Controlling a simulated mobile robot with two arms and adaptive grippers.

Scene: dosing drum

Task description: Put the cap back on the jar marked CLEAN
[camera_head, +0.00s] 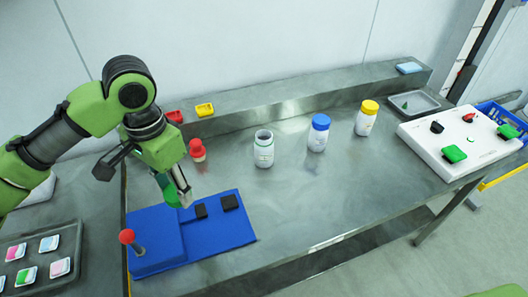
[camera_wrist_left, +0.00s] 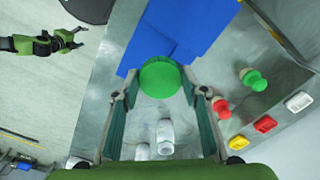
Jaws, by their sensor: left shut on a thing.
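The cap is partly hidden by the fingers there. A white jar with a blue cap (camera_head: 319,133) and one with a yellow cap (camera_head: 366,119) stand further right. My right gripper (camera_wrist_left: 72,38) shows in the left wrist view, with its fingers apart and empty.
The blue mat (camera_head: 225,235) bears black blocks and a red-knobbed lever (camera_head: 127,237). A red-topped piece (camera_head: 197,150) stands behind the gripper. A white panel with knobs (camera_head: 458,142) and a grey tray (camera_head: 414,103) are at the right. The table before the jars is clear.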

